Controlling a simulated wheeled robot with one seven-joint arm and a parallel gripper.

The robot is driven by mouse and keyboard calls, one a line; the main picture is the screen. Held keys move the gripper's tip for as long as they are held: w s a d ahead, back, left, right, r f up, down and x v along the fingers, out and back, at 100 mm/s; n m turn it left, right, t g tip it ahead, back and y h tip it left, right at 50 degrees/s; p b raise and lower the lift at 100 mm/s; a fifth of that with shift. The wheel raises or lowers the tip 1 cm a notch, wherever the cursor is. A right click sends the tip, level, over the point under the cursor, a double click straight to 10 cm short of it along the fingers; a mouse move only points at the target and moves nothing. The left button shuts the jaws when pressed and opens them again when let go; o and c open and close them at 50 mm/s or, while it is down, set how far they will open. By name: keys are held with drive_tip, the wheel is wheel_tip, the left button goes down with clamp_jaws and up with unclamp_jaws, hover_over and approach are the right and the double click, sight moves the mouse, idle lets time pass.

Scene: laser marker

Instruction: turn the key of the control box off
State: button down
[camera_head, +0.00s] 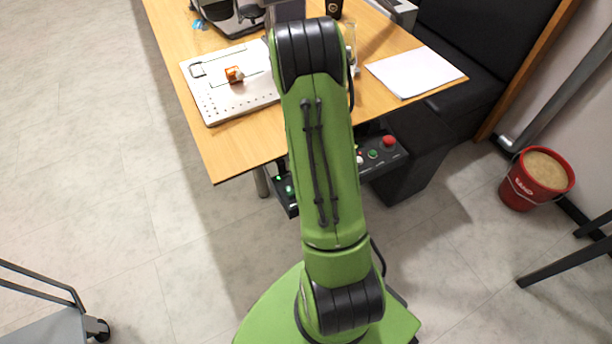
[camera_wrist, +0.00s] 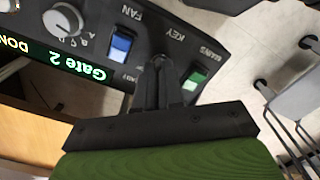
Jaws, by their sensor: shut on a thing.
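The control box (camera_head: 393,160) is a dark panel under the front edge of the table, partly hidden behind my green arm in the head view. In the wrist view the control box (camera_wrist: 130,32) shows upside down, with the KEY label just beyond my fingertips. My gripper (camera_wrist: 159,66) is shut on the key at the panel, between a blue FAN switch (camera_wrist: 121,43) and a green switch (camera_wrist: 194,80). The key itself is almost wholly hidden by the fingers, so its angle cannot be told. My gripper is hidden in the head view.
A red stop button (camera_head: 388,141) sits on the box's right part. A lit green display (camera_wrist: 70,62) and a grey dial (camera_wrist: 64,22) are near the fingers. The wooden table (camera_head: 240,140) is above the box. A red sand bucket (camera_head: 520,187) stands on the floor at right.

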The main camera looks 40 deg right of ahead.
drive_tip(key=shift+n, duration=0.9)
drive_tip(key=c, duration=1.3)
unclamp_jaws()
drive_tip(key=shift+o, duration=0.2)
drive_tip(key=shift+r, duration=0.15)
wheel_tip(320, 180, up, 16)
drive_tip(key=p, duration=0.5)
drive_tip(key=shift+f, duration=0.25)
